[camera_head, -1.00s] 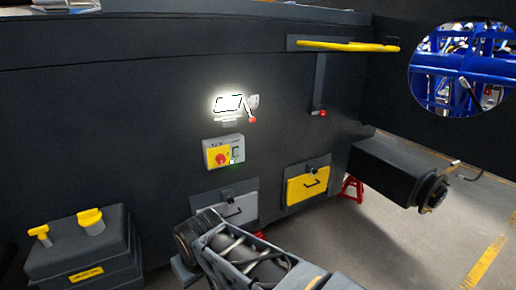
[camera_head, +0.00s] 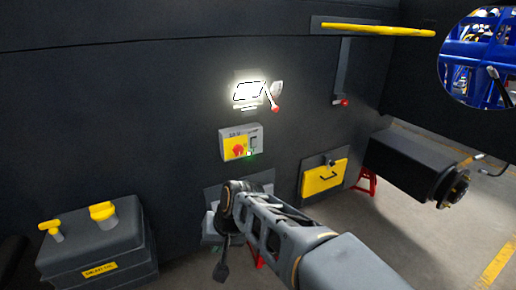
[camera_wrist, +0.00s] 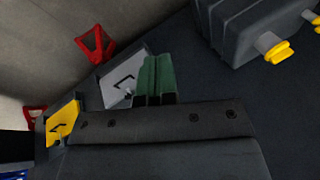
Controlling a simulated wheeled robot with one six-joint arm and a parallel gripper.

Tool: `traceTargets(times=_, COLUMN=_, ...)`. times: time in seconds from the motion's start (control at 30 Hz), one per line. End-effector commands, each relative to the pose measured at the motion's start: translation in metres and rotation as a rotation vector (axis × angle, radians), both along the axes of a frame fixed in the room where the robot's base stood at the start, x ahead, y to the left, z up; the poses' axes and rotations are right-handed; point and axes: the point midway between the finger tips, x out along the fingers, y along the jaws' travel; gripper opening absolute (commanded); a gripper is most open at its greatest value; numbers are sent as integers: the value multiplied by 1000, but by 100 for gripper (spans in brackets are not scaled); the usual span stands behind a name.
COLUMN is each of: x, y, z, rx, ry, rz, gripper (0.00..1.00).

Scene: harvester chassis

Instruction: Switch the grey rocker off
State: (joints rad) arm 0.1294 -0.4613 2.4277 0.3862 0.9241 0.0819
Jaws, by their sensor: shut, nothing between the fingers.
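The grey rocker (camera_head: 253,143) sits on the right side of a light grey switch box on the dark chassis wall, beside a red knob on a yellow plate (camera_head: 238,149). A small green glow shows just below the rocker. My gripper is shut and empty; its dark green fingers (camera_wrist: 156,77) show in the wrist view. In the head view my arm is below the switch box, and the fingertips are not clearly seen there. The switch box is not visible in the wrist view.
A bright lamp (camera_head: 248,92) and a red-tipped lever (camera_head: 271,99) are above the box. A yellow hatch (camera_head: 323,177) is at right, and a grey hatch (camera_wrist: 123,77) lies behind my fingers. A dark box with yellow caps (camera_head: 95,245) stands at lower left.

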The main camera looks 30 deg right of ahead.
Motion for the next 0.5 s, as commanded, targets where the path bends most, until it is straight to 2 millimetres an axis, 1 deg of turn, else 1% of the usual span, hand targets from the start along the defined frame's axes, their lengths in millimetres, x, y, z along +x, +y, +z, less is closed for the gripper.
traceTargets(times=0.03, x=15, y=0, z=-11, rx=132, ry=25, rz=-129, gripper=0)
traceTargets(times=0.07, x=26, y=0, z=-12, rx=222, ry=35, rz=-210, gripper=0)
traceTargets(times=0.1, x=41, y=-1, z=-12, rx=346, ry=47, rz=-324, gripper=0)
traceTargets(times=0.17, x=66, y=-9, z=-10, rx=538, ry=60, rz=-495, gripper=0)
traceTargets(times=0.2, x=83, y=-18, z=-8, rx=667, ry=64, rz=-607, gripper=0)
traceTargets(times=0.27, x=109, y=-37, z=-4, rx=859, ry=60, rz=-766, gripper=0)
traceTargets(times=0.3, x=125, y=-53, z=-1, rx=986, ry=51, rz=-867, gripper=0)
traceTargets(times=0.37, x=146, y=-82, z=3, rx=1170, ry=35, rz=-1006, gripper=0)
traceTargets(times=0.4, x=158, y=-104, z=5, rx=1288, ry=17, rz=-1088, gripper=0)
traceTargets(times=0.47, x=171, y=-138, z=7, rx=1456, ry=-14, rz=-1199, gripper=0)
traceTargets(times=0.5, x=177, y=-161, z=8, rx=1561, ry=-37, rz=-1263, gripper=0)
